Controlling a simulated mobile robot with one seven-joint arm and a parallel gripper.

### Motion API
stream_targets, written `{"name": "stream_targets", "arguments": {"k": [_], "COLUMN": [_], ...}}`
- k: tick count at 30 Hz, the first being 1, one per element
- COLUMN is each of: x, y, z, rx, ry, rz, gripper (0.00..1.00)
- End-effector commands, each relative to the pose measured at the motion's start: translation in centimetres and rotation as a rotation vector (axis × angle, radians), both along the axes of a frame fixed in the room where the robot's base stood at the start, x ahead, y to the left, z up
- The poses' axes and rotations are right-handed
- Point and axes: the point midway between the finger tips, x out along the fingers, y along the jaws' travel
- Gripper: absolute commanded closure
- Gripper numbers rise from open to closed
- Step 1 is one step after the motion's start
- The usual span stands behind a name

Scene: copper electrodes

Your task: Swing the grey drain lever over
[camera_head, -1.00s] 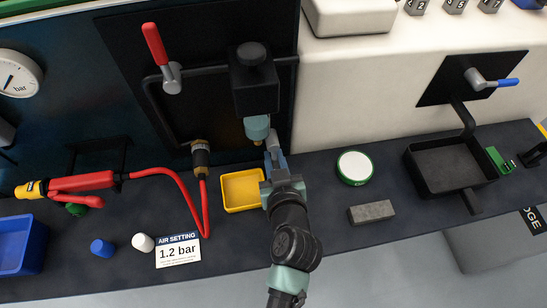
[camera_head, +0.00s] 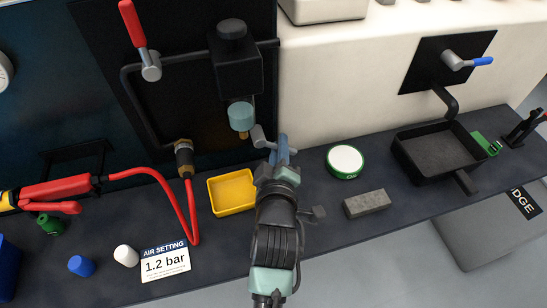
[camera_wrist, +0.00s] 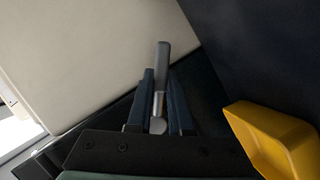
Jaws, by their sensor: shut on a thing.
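The grey drain lever (camera_head: 258,136) shows beside the teal bowl (camera_head: 241,117) under the black unit, running toward my gripper (camera_head: 279,152). In the wrist view the grey lever (camera_wrist: 162,65) stands between my two dark blue fingers, its paler lower part showing between them. My gripper (camera_wrist: 160,88) is shut on it. The lever's pivot is hidden.
A yellow tray (camera_head: 232,192) lies left of my gripper. A round green-rimmed pad (camera_head: 345,161) and a grey block (camera_head: 367,203) lie to the right. A red-handled lever (camera_head: 133,25) and a red hose (camera_head: 170,195) are at left, a black basin (camera_head: 440,150) at right.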

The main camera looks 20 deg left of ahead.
Motion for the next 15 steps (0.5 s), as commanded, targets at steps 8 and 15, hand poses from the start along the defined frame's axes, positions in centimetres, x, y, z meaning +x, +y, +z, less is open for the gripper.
{"name": "stream_targets", "arguments": {"k": [8, 15], "x": [0.2, 0.2], "y": [-0.4, -0.4], "z": [0.9, 1.9], "rx": [-0.218, -0.376], "ry": [-0.143, -0.251], "rz": [0.001, 0.000], "gripper": [1.00, 1.00]}}
